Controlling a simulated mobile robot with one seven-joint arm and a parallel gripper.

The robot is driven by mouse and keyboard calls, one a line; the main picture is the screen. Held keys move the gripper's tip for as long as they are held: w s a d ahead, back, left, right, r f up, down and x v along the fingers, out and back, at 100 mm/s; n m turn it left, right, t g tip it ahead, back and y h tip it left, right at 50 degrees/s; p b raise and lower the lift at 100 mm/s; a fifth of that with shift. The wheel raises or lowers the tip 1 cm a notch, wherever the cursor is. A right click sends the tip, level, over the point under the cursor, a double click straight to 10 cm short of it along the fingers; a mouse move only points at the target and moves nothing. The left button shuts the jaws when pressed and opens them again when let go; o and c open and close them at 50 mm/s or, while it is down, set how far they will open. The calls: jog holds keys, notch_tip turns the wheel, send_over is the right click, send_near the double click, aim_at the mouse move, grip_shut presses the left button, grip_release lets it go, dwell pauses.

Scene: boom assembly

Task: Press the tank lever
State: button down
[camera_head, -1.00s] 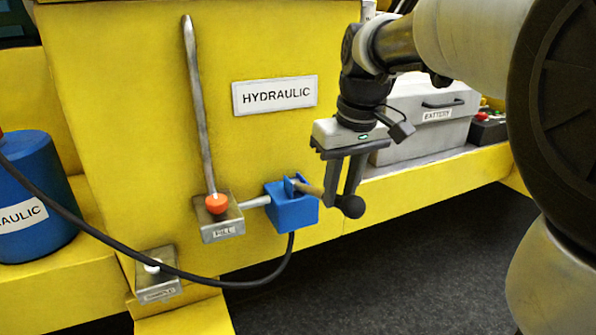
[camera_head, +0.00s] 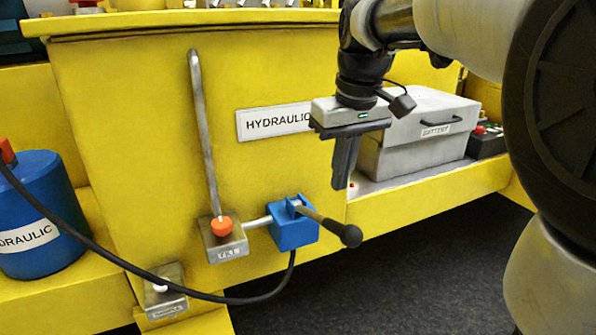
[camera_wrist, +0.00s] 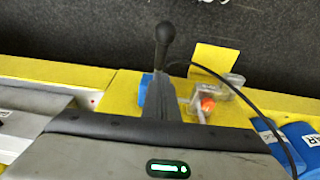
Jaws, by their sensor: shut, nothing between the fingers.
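The tank lever (camera_head: 349,236) is a short rod with a black ball knob. It sticks out to the right and slightly down from a blue valve block (camera_head: 292,238) on the yellow tank (camera_head: 275,175). My gripper (camera_head: 342,188) is shut and empty, pointing down. Its fingertips are above the lever, apart from it in the head view. In the wrist view the lever (camera_wrist: 165,36) extends beyond my gripper (camera_wrist: 159,98), with the knob at its far end. My fingers hide part of the lever and of the blue block (camera_wrist: 146,88) there.
A grey battery box (camera_head: 415,140) stands on the yellow ledge right behind my gripper. A fill valve with an orange cap (camera_head: 222,226) and a tall pipe is left of the blue block. A black hose (camera_head: 240,300) hangs below. A blue hydraulic container (camera_head: 40,205) stands left.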

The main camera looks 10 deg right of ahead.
notch_tip(320, 180, up, 7)
jog(key=a+b, duration=0.1)
jog(key=b, duration=0.1)
jog(key=shift+s+a+f+h+b, duration=0.2)
jog(key=shift+a+h+b, duration=0.1)
jog(key=shift+h+b, duration=0.1)
jog(key=shift+f, duration=0.1)
jog(key=b, duration=0.3)
send_over(335, 222)
jog(key=f, duration=1.2)
jog(key=shift+s+a+f, duration=0.15)
jog(key=shift+s+a, duration=0.1)
jog(key=shift+a, duration=0.05)
jog(key=shift+s+d+f, duration=0.2)
jog(key=shift+d+f, duration=0.05)
jog(key=shift+f, duration=0.3)
jog(key=shift+f, duration=0.1)
